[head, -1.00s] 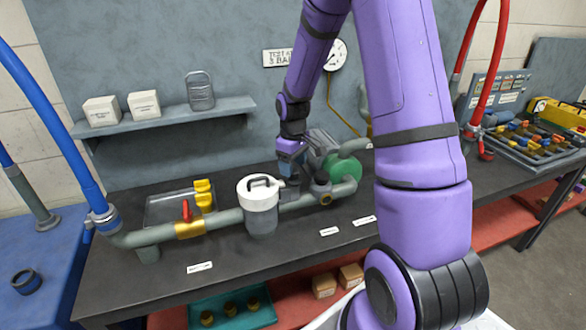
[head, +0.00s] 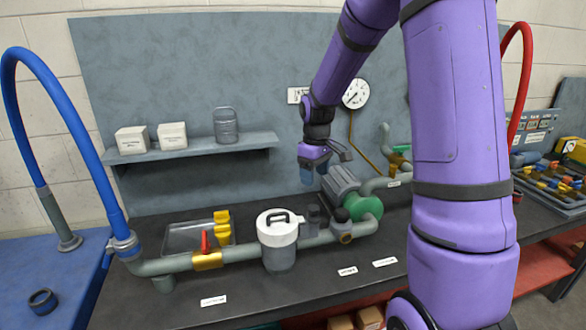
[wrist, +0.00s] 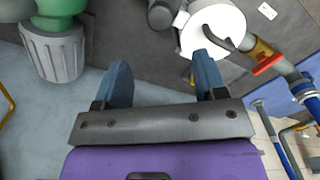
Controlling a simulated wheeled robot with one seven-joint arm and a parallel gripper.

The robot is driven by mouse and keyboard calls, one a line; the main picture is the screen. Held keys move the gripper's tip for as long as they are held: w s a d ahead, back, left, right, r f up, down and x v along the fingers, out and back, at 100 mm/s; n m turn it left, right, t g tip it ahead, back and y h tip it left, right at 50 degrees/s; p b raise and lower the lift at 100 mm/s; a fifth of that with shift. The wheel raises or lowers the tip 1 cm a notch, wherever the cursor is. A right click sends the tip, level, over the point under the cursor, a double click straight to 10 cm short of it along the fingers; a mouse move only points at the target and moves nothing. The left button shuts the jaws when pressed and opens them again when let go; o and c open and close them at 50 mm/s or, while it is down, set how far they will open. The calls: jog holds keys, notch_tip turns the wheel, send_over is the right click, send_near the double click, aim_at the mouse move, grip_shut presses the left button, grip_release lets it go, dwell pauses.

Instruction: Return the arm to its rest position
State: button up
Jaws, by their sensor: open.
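The motor (wrist: 55,55) is at the upper left there, clear of the fingers. My purple arm reaches in from the right of the head view and bends down to the gripper, hiding part of the bench and wall.
A white-lidded strainer (head: 278,240), a pipe with a red-handled valve (head: 206,260) and a clear tray (head: 180,238) are on the bench (head: 300,290). A shelf (head: 190,148) with boxes and a gauge (head: 356,94) are on the wall behind. A blue hose (head: 80,130) arches at left.

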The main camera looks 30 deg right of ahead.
jog(key=s+a+r+m+t, duration=0.1)
jog(key=s+a+r+t, duration=0.1)
jog(key=s+a+r, duration=0.5)
jog(key=s+a+r+m+t, duration=0.2)
jog(key=s+a+r, duration=0.1)
jog(key=s+r, duration=0.7)
jog(key=s+a+r+m+t, duration=0.1)
jog(key=s+a+r, duration=0.1)
jog(key=s, duration=0.7)
jog(key=shift+s+a, duration=0.4)
jog(key=shift+a, duration=0.05)
jog(key=shift+c, duration=0.5)
